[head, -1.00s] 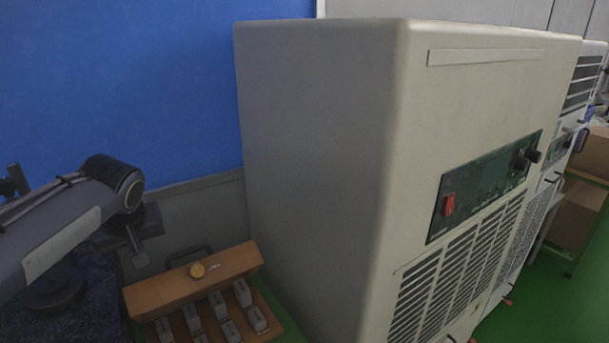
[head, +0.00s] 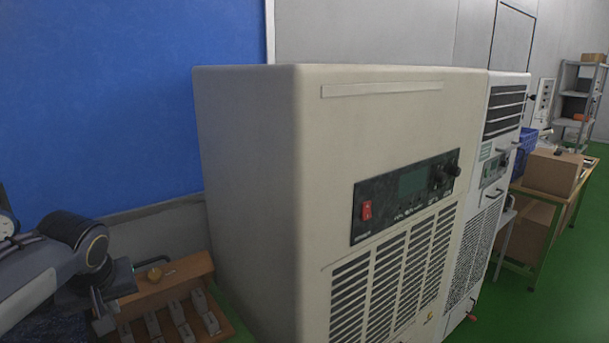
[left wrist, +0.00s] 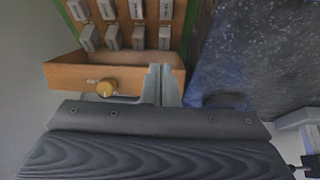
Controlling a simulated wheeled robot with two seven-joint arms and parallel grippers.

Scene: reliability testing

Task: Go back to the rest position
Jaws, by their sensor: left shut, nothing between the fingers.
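My left gripper (head: 102,312) is at the lower left of the head view, at the end of my grey arm. Its fingers (left wrist: 158,84) are shut with nothing between them in the left wrist view. In that view they overlap the edge of a wooden holder (left wrist: 70,75), which has a brass-coloured knob (left wrist: 106,88) and several grey blocks (left wrist: 112,38). Whether they touch it I cannot tell. The holder (head: 172,280) also shows just right of the gripper in the head view. My right gripper is not in view.
A large beige cabinet (head: 250,180) with a dark control panel (head: 405,197) and red switch (head: 367,210) fills the middle. Green floor (head: 570,290) is clear at lower right.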

